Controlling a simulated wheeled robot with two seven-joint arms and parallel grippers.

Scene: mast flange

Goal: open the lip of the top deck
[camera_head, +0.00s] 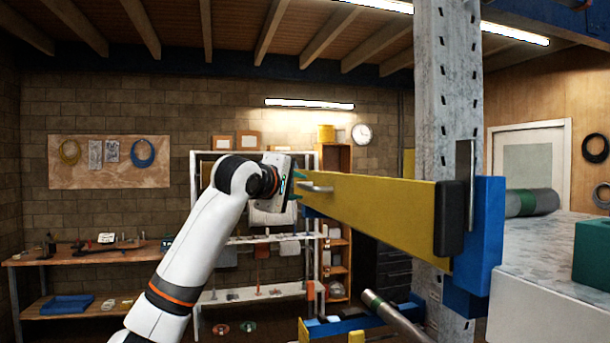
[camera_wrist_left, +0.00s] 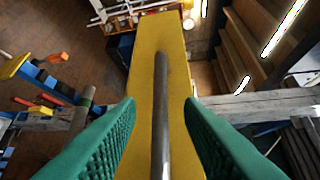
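A long yellow board (camera_head: 375,203), which looks like the lip, runs from the grey perforated post (camera_head: 447,95) toward the left. Its near end has a black pad beside a blue bracket (camera_head: 487,235). A metal bar handle (camera_head: 318,187) sits on the board's face near its far end. My left gripper (camera_head: 298,182) is at that end, close to the handle. In the left wrist view, its green fingers (camera_wrist_left: 160,105) are apart on either side of the handle (camera_wrist_left: 161,75), with gaps showing. The yellow board (camera_wrist_left: 142,70) lies behind. My right gripper is not in view.
At right is a grey speckled deck (camera_head: 550,238) bearing a grey roll with a green band (camera_head: 532,202) and a teal box (camera_head: 592,253). Below the board is a lower blue-and-yellow structure (camera_head: 335,327) with a tilted metal tube (camera_head: 392,315). Shelves and a workbench stand behind.

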